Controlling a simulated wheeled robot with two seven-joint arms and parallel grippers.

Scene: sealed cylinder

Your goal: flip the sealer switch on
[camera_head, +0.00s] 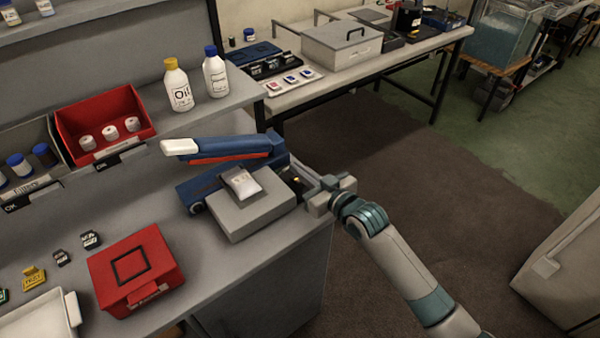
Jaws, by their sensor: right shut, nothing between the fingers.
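The blue sealer (205,187) stands near the right end of the grey workbench. Its blue and red arm with a white handle (180,147) is raised. A small clear bag (241,184) lies on the grey block (252,212) in front of the sealer. My right gripper (310,190) is shut and empty at the dark right end of the sealer, beside the block. I cannot make out the switch or its position; the gripper is close to that end and may cover it. I cannot tell whether the fingertips touch the sealer. My left gripper is not in view.
A red box (136,272) stands on the bench at front left, near several small coloured clips. A red bin (70,128) with white rolls stands behind. Two bottles (178,88) stand on the back ledge. Open floor (430,180) lies right of the bench.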

